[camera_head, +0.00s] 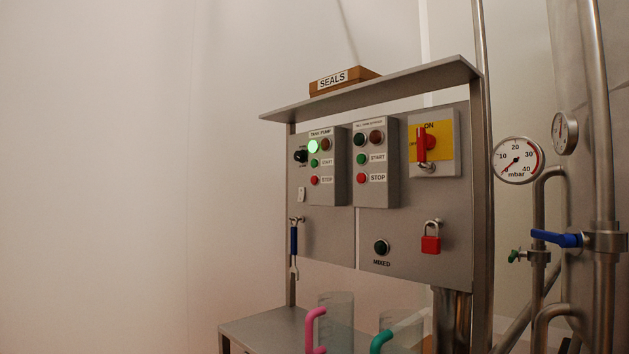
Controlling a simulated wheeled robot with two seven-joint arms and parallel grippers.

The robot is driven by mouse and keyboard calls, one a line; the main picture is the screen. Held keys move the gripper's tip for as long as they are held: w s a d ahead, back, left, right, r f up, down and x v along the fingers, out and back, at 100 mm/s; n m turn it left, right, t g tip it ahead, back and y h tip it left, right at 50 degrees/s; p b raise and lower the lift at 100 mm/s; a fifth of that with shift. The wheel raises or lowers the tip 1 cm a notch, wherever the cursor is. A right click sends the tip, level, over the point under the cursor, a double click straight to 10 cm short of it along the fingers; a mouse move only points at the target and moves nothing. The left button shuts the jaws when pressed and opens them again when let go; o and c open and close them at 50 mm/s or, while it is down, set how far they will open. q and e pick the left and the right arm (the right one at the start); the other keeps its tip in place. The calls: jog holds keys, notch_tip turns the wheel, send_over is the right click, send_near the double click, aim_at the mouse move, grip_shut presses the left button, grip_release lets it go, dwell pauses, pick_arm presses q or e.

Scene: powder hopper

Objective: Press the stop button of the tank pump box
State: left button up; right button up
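The tank pump box (327,191) is the left one of two grey boxes on a metal panel, with "TANK PUMP" lettered at its top. Its red stop button (314,181) sits low on its face, left of a STOP label. A green start button (314,162) is above it. At the top of the box a green lamp (313,146) glows, and a red lamp (325,144) beside it looks dark. Nothing covers the box. Neither of my grippers shows in the head view.
A second box (377,193) with its own red stop button (362,178) stands close right. A yellow-backed red switch (421,145), a red padlock (431,238) and a hanging wrench (294,250) are on the panel. Jugs with pink (311,325) and teal handles stand below.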

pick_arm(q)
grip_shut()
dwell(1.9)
